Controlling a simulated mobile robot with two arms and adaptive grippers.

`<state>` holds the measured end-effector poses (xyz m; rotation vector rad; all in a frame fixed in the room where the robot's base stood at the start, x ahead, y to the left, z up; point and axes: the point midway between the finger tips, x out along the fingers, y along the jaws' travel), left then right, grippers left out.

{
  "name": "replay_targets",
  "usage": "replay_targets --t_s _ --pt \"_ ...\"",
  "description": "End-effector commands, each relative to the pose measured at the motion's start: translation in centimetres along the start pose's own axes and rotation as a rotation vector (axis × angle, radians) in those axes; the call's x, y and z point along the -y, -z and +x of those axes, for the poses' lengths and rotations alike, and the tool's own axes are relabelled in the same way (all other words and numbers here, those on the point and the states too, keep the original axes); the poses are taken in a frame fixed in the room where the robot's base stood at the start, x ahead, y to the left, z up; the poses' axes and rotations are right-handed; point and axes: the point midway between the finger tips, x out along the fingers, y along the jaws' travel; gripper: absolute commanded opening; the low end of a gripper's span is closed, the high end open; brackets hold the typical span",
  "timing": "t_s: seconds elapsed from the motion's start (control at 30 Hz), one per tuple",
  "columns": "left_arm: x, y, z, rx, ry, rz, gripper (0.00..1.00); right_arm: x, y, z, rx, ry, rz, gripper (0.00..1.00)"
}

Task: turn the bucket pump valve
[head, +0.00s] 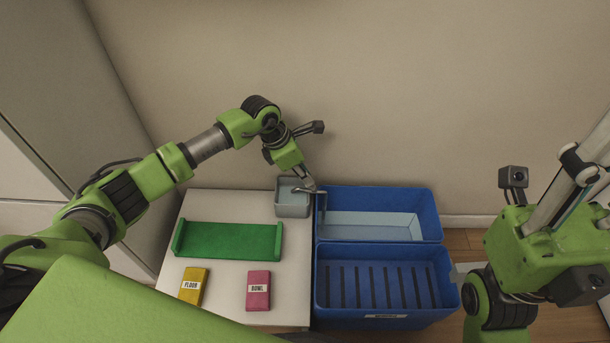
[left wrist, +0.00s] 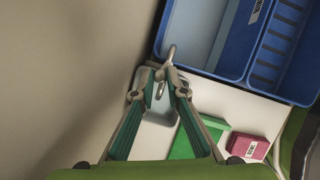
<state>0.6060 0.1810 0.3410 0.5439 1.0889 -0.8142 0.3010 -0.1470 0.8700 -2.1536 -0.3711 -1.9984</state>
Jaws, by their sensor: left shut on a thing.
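The small grey-blue bucket (head: 293,210) stands at the back right corner of the white table, beside the blue bins. My left gripper (head: 311,189) is at the bucket's right rim, reaching down from the back left. In the left wrist view my left gripper's fingertips (left wrist: 168,73) are close together on a small grey metal piece, which looks like the pump valve (left wrist: 171,52). The bucket (left wrist: 157,108) lies beneath the fingers. The fingers hide much of the valve. Part of my right arm shows at the right of the head view, but I make out no right gripper fingers.
A blue bin (head: 432,212) and a slotted blue bin (head: 452,290) adjoin the table (head: 222,312) on the right. A green tray (head: 228,241), a yellow packet (head: 194,285) and a pink packet (head: 258,290) lie on the table. The wall (head: 400,100) rises behind.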

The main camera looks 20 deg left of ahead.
Motion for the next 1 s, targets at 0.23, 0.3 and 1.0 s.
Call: replay_targets --t_s 0.23,0.3,1.0 --pt "0.0 0.0 0.0 0.0 0.0 -0.002 0.3 0.0 0.0 -0.1 0.004 -0.001 0.0 0.4" --pt "0.0 0.0 0.0 0.0 -0.001 -0.002 0.3 0.0 0.0 -0.1 0.004 -0.001 0.0 0.4" --pt "-0.1 0.0 -8.0 0.002 -0.004 -0.002 0.3 0.0 -0.1 -0.2 0.008 0.002 0.0 0.4"
